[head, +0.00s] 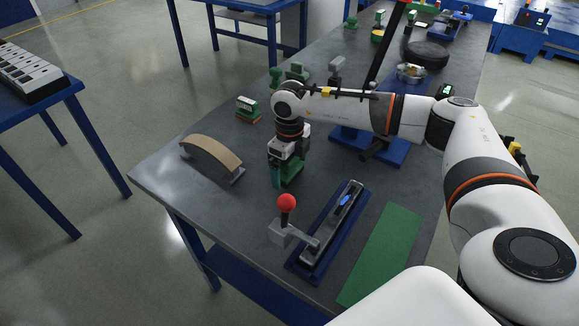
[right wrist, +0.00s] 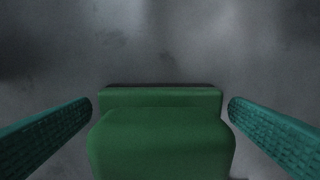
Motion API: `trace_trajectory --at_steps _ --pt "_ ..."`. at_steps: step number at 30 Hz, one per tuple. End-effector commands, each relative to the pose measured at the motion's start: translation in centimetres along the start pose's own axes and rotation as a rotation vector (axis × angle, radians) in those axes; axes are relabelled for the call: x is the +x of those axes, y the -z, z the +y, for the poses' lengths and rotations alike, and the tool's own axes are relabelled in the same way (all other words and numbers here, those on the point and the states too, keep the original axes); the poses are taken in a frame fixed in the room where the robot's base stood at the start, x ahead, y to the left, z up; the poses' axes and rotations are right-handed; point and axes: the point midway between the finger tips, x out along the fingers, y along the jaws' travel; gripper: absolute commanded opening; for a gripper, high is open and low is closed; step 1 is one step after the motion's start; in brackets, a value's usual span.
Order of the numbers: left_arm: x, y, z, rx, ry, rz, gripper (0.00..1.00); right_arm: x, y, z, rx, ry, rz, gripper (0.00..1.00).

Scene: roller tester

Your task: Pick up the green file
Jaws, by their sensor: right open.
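A green object (head: 293,172) with a stepped, block-like shape stands on the grey table under my right gripper (head: 282,176). I take it for the green file, though its full shape is partly hidden by the gripper in the head view. In the right wrist view the green file (right wrist: 160,140) lies between the two teal fingers of my right gripper (right wrist: 160,108). The fingers are open, one on each side, with a narrow gap showing near each fingertip. My left gripper is not in view.
A curved tan piece (head: 211,152) lies to the left on the table. A red-knobbed lever (head: 286,203) and a blue-based fixture (head: 325,235) are in front, beside a green mat (head: 385,252).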

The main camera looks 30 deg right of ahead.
Motion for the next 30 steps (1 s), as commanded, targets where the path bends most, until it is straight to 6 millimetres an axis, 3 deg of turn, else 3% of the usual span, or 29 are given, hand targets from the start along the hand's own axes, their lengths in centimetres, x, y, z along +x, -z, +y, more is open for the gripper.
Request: trace_trajectory --at_steps 3,12,22,30 --pt "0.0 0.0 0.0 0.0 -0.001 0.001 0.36 0.0 0.0 0.0 0.0 0.0 0.0 0.98" --pt "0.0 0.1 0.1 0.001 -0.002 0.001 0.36 -0.1 0.0 0.0 0.0 0.0 0.0 0.49" --pt "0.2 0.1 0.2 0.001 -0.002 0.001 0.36 -0.9 0.1 0.0 0.0 -0.001 0.003 0.49" --pt "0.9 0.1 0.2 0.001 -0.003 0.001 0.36 -6.1 0.1 0.0 0.0 -0.001 0.006 0.49"
